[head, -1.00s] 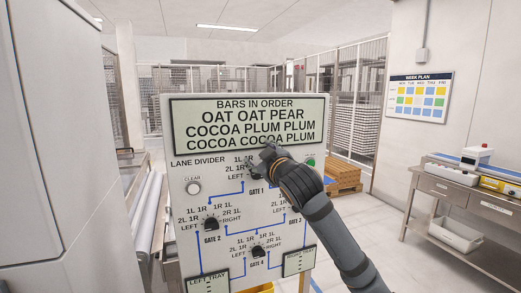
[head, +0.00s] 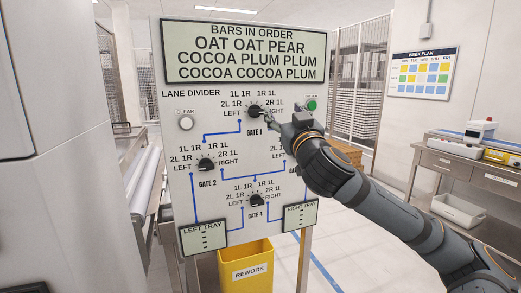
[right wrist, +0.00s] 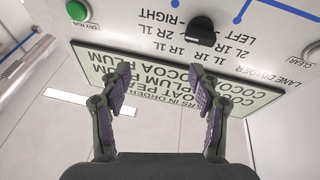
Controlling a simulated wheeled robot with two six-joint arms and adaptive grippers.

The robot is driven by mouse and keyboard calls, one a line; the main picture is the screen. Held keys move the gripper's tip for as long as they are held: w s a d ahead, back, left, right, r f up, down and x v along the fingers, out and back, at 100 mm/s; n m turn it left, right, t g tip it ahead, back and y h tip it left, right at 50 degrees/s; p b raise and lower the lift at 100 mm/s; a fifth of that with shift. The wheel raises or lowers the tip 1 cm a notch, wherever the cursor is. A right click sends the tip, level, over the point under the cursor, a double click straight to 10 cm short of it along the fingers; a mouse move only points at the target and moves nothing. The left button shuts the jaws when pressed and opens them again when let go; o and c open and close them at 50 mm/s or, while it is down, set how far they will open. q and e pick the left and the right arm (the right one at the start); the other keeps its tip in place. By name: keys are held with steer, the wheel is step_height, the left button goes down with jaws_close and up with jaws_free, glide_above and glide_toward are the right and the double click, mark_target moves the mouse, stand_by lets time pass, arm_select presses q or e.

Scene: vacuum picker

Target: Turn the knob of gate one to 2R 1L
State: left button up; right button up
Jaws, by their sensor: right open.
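The gate 1 knob (head: 254,111) is a dark round knob on the white upright panel, under the order display, with labels from LEFT to RIGHT around it. It also shows, upside down, in the right wrist view (right wrist: 201,30). Its exact pointing is too small to tell. My right gripper (head: 267,119) is just right of the knob in the head view and covers part of its right-hand labels. In the right wrist view the gripper (right wrist: 165,72) has its fingers wide apart with nothing between them, and the knob lies beyond the fingertips. My left gripper is out of view.
The gate 2 knob (head: 206,164) and gate 4 knob (head: 256,199) sit lower on the panel. A clear button (head: 186,123) is at the left and a green button (head: 310,105) at the right. A yellow rework bin (head: 246,268) stands below. A bench (head: 470,165) stands right.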

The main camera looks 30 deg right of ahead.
mark_target(258, 113)
arm_select(q)
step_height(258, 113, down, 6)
steer(key=b, duration=0.3)
arm_select(e)
steer(key=s+a+f+t+y, duration=0.1)
steer(key=a+f+t+y, duration=0.1)
steer(key=a+f, duration=0.3)
steer(key=p+x, duration=0.1)
steer(key=p, duration=0.2)
steer(key=p+x, duration=0.2)
steer(key=p, duration=0.2)
steer(key=p+x, duration=0.2)
steer(key=p, duration=0.1)
steer(key=shift+s+d+r+p, duration=0.15)
steer(key=shift+d+r+p, duration=0.15)
steer(key=shift+r+p, duration=0.05)
steer(key=p+x, duration=0.3)
steer(key=shift+w+d, duration=0.1)
steer(key=shift+w, duration=0.3)
steer(key=shift+w+d+p, duration=0.1)
steer(key=shift+w+p, duration=0.5)
steer(key=shift+w, duration=0.1)
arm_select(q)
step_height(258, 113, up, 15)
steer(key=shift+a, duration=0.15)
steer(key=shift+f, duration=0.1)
arm_select(e)
steer(key=shift+c, duration=0.2)
